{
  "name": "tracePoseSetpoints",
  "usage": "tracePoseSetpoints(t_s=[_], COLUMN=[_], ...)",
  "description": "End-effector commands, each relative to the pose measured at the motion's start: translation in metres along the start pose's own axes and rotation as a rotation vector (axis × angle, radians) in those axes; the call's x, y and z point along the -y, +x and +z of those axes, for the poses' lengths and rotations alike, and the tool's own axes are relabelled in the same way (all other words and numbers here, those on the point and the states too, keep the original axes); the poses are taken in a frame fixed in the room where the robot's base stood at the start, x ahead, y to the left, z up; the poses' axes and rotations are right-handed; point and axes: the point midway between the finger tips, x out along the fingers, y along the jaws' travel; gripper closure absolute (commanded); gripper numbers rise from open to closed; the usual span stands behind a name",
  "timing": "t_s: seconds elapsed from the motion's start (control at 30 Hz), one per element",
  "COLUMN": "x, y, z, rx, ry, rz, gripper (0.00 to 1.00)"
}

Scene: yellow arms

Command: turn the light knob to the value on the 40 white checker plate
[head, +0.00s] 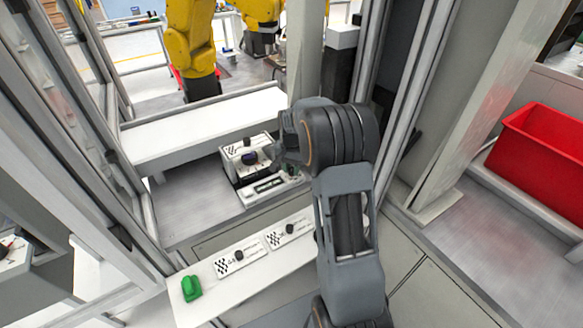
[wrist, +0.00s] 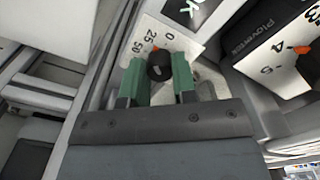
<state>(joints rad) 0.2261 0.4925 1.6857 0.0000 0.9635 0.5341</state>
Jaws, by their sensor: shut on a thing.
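The light knob (wrist: 159,66) is black and round. It stands on a white panel (wrist: 185,28) marked 0, 25 and 50 in the wrist view. My gripper (wrist: 158,72) has its two green fingers on either side of the knob, shut on it. In the head view my gripper (head: 290,171) is at the right end of the white panel (head: 265,188), and the knob is hidden. Two white checker plates, a left one (head: 252,261) and a right one (head: 281,243), lie on the front ledge. Their numbers are too small to read.
A box with a larger dial (head: 236,156), numbered in the wrist view (wrist: 285,82), stands close behind the panel. A green block (head: 191,287) sits at the ledge's left end. A red bin (head: 540,150) is at the far right, beyond a metal frame post.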

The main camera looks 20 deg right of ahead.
Motion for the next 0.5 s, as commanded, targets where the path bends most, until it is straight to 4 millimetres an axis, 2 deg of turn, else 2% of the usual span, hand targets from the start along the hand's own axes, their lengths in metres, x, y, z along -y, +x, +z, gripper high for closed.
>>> tracePoseSetpoints(t_s=[0.2, 0.23, 0.5], x=[0.0001, 0.0001, 0.0001], y=[-0.0004, -0.0004, -0.0002], z=[-0.0001, -0.0001, -0.0001], rx=[-0.001, -0.001, 0.0], ry=[-0.001, -0.001, -0.002], rz=[0.0, 0.0, 0.0], gripper=[0.98, 0.72, 0.48])
